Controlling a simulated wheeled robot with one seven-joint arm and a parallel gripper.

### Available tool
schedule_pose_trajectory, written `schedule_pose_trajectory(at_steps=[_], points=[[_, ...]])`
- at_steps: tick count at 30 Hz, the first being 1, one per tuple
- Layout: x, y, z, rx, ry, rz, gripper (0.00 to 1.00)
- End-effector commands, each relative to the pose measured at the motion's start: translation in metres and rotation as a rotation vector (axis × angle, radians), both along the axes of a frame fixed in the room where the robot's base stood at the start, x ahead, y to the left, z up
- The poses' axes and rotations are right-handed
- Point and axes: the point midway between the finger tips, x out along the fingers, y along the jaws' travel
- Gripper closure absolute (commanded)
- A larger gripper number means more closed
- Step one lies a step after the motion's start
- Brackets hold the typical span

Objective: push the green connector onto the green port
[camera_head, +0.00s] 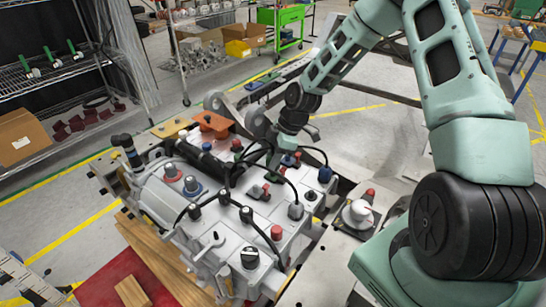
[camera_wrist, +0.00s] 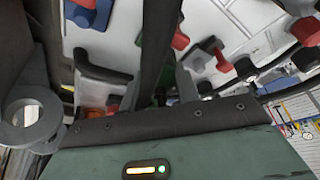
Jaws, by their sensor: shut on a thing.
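My gripper (camera_head: 272,152) reaches down from the teal arm to the far side of the grey chassis housing (camera_head: 150,197). In the wrist view it is shut on the green connector (camera_wrist: 186,84), of which only a small green part shows beyond the dark edge of the gripper body. A thick black cable runs up the picture from there. In the head view the connector is mostly hidden by my gripper and nearby cables. I cannot make out the green port clearly, nor whether the connector touches it.
A white round part with a red knob (camera_head: 357,213) stands on the right. An orange part (camera_head: 211,123) lies behind the housing.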

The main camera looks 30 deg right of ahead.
Motion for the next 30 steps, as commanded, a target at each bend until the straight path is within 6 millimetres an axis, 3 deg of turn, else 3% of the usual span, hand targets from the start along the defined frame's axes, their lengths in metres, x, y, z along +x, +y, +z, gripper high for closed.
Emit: schedule_pose_trajectory(at_steps=[9,30], points=[[0.0,0.0,-0.013,0.0,0.0,-0.001,1.0],[0.0,0.0,-0.018,0.0,0.0,0.0,1.0]])
